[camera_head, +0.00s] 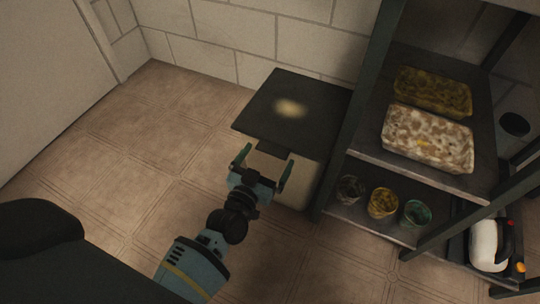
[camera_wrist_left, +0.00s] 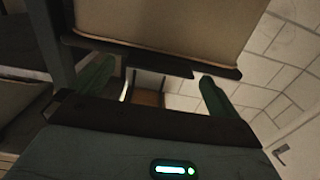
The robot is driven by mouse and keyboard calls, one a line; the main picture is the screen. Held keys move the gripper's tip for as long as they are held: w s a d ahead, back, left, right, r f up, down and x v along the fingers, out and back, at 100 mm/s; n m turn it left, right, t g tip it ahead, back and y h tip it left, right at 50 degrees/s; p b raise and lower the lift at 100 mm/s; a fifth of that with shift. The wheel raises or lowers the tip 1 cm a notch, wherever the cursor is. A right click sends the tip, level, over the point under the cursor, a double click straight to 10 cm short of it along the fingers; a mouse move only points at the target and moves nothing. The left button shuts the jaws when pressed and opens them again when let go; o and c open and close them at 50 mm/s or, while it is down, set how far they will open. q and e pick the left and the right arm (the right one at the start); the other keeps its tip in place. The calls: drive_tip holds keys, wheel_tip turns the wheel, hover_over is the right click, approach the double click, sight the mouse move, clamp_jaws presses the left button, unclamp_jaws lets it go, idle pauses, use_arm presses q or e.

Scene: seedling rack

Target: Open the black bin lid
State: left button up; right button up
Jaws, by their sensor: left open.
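The black bin lid (camera_head: 318,112) lies flat on the beige bin (camera_head: 290,192), which stands on the floor against the wall, left of the rack. A small dark tab (camera_head: 274,149) sticks out from the lid's front edge. My left gripper (camera_head: 266,162) is open, with its green fingers on either side of the tab. In the left wrist view the bin body (camera_wrist_left: 165,18) shows at the top, with the lid's edge (camera_wrist_left: 205,65) below it. The tab (camera_wrist_left: 150,65) lies between the open fingers there; contact cannot be told. My right gripper is not in view.
A dark rack (camera_head: 335,160) stands close on the right, holding two speckled trays (camera_head: 428,138) (camera_head: 434,91), three small cups (camera_head: 383,202) and a white kettle (camera_head: 488,245). The tiled floor (camera_head: 130,170) left of the bin is clear. A brick wall (camera_head: 235,55) is behind.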

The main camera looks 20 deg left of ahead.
use_arm(q)
drive_tip(key=shift+w, duration=0.95)
drive_tip(key=c, duration=1.3)
